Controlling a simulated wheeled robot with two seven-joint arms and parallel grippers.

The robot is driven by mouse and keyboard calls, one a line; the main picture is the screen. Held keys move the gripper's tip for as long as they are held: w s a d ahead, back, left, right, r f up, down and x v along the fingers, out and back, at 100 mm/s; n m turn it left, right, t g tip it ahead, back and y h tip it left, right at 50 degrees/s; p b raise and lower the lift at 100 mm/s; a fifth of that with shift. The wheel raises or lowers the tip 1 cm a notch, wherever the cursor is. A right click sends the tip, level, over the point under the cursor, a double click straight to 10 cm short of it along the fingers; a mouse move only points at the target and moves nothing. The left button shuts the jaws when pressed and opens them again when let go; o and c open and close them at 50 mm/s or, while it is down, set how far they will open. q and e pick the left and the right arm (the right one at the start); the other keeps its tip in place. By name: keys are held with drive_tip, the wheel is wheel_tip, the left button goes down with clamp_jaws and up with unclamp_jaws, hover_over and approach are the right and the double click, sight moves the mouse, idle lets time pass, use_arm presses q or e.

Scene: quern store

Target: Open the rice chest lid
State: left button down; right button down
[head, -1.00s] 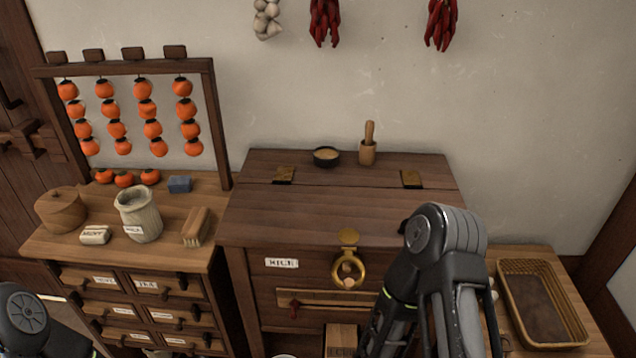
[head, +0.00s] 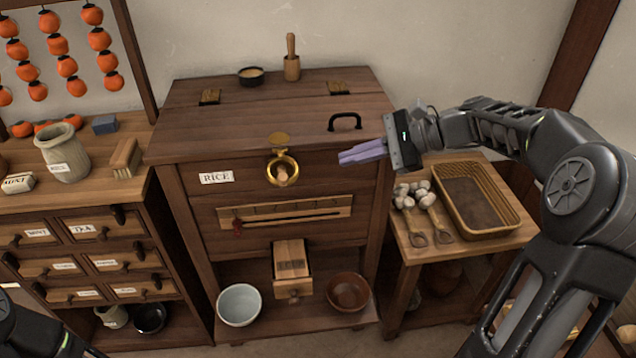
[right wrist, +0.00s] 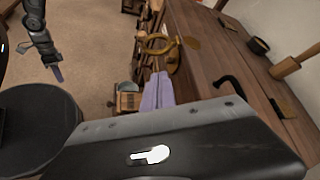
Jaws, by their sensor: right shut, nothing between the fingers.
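The rice chest is a dark wooden chest with a RICE label (head: 216,177) on its front. Its lid (head: 235,125) lies shut, hinged at the back, with a black handle (head: 345,121) near its right end. A brass hasp (head: 282,168) with a wooden peg hangs at the front; it also shows in the right wrist view (right wrist: 172,52). My right gripper (head: 345,157), with lilac fingers, is shut and empty just right of the hasp and in front of the handle, apart from both. My left gripper (right wrist: 58,75) shows small at upper left in the right wrist view, away from the chest.
A black bowl (head: 251,76) and a wooden mortar with pestle (head: 291,66) stand behind the lid's hinges. A side table at right holds a basket (head: 475,200) and garlic (head: 413,193). A drawer cabinet with a jar (head: 62,155) stands at left. Bowls sit below.

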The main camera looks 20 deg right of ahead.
idle(0.3)
drive_tip(key=x, duration=1)
drive_tip(key=shift+p, duration=0.35)
drive_tip(key=shift+a, duration=0.1)
